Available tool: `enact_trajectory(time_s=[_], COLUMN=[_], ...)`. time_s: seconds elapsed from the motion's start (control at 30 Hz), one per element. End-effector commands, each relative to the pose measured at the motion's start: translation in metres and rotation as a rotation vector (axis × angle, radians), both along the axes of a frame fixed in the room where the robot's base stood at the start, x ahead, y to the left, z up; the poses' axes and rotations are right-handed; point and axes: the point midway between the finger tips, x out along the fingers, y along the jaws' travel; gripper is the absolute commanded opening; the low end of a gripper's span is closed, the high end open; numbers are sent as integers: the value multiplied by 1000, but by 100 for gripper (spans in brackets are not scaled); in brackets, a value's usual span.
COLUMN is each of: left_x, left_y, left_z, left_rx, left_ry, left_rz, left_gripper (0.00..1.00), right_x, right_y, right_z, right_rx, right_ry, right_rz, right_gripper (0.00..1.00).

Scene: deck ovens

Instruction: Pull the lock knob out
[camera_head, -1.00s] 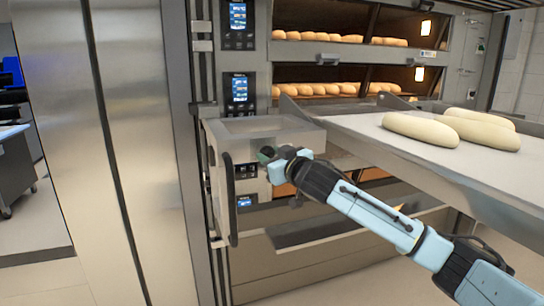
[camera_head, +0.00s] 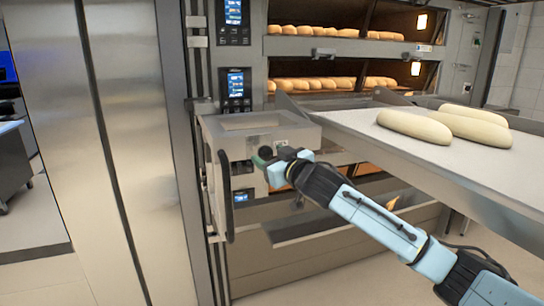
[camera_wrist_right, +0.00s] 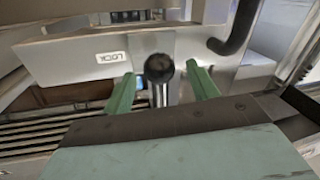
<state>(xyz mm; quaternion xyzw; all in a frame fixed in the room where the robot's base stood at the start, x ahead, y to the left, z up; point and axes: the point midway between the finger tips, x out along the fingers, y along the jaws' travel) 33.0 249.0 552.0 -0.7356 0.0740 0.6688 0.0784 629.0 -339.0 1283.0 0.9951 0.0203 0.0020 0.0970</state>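The lock knob is a black ball on a bright metal stem; in the right wrist view the knob (camera_wrist_right: 159,68) stands in front of a grey metal panel with a LOCK label (camera_wrist_right: 110,57). In the head view the knob (camera_head: 265,153) is a small dark ball at the side of the loader's box-like end (camera_head: 255,130). My right gripper (camera_wrist_right: 161,75) is open, with one green finger on each side of the knob and stem. Gaps show between the fingers and the knob. In the head view my right gripper (camera_head: 268,160) is partly hidden by its own wrist. My left gripper is not in view.
A dark vertical handle (camera_head: 226,195) hangs left of the gripper. The loader's flat belt (camera_head: 370,122) holds pale dough loaves (camera_head: 415,126) above my right arm. Deck ovens with bread (camera_head: 320,84) stand behind. A steel cabinet (camera_head: 120,150) fills the left.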

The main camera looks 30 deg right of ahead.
Motion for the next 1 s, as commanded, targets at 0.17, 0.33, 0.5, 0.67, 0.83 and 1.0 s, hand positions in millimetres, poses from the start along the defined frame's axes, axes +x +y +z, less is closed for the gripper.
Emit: enact_trajectory(time_s=[0.17,0.33,0.5,0.67,0.83,1.0], left_x=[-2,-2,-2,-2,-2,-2], left_y=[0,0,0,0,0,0], left_z=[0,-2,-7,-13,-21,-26], left_rx=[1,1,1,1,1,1], left_ry=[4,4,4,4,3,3], left_rz=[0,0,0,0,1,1], left_gripper=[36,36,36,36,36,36], right_x=[0,-6,-29,-60,-94,-118], right_y=[0,-1,-1,-2,-4,-5], right_z=[0,0,-2,-3,-3,-3], right_rx=[1,1,0,-2,-2,0], right_ry=[-1,-1,0,1,2,2], right_rz=[-1,0,2,2,1,1], right_gripper=[59,59,59,59,59,59])
